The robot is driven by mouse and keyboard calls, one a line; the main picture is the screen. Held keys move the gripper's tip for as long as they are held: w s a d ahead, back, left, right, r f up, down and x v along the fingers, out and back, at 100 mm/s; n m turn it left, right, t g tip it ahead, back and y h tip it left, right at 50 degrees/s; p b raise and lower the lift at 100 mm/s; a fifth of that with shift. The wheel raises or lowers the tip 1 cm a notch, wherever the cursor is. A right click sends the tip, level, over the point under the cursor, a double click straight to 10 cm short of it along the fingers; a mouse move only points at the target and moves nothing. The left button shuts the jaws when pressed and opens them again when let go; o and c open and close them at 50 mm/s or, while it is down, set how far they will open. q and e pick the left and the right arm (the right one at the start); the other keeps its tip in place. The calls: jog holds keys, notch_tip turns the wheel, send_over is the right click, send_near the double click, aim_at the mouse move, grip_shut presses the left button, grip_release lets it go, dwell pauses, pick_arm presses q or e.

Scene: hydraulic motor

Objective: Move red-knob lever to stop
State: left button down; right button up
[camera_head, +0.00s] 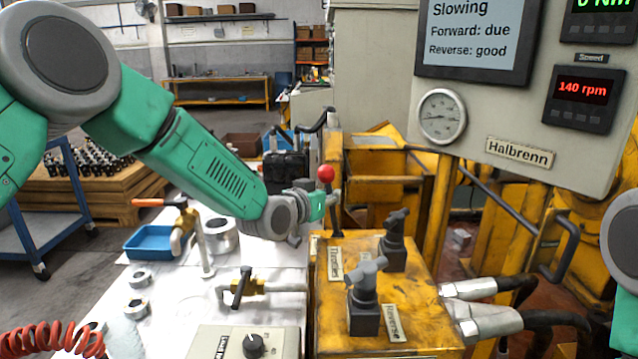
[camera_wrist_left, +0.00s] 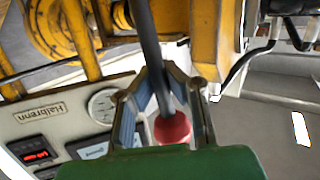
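The red-knob lever (camera_head: 326,174) rises from the yellow machine block (camera_head: 410,290), its dark shaft close to upright, behind a plate reading "Throttle" (camera_head: 335,262). My left gripper (camera_head: 330,203) is at the lever just below the knob. In the left wrist view, the red knob (camera_wrist_left: 172,128) sits between the fingers near the palm. The fingertips (camera_wrist_left: 160,72) close in on both sides of the dark shaft; exact contact is hard to see. My right gripper is out of view; only part of my right arm shows at the right edge.
Two grey-handled valves (camera_head: 366,285) (camera_head: 395,240) stand on the block, the front one beside a "Reverse" plate (camera_head: 393,322). The screen (camera_head: 475,35) reads "Slowing, Forward: due, Reverse: good"; the speed display (camera_head: 583,92) reads 140 rpm. A white bench (camera_head: 240,275) holds fittings and a blue tray (camera_head: 150,243).

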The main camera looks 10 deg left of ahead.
pick_arm(q)
jog(key=shift+d+r+m+p, duration=0.3)
jog(key=shift+d, duration=0.4)
jog(key=shift+w+d+f+g, duration=0.15)
jog(key=shift+d+f+g, duration=0.1)
jog(key=shift+d+g, duration=0.15)
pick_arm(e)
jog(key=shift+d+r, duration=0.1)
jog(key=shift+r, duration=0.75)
pick_arm(q)
jog(key=c, duration=1.9)
grip_release()
jog(key=shift+a, duration=0.1)
jog(key=o, duration=0.3)
jog(key=shift+y, duration=0.3)
jog(key=shift+o, duration=0.2)
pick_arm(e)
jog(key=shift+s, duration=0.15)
pick_arm(q)
jog(key=v, duration=1.2)
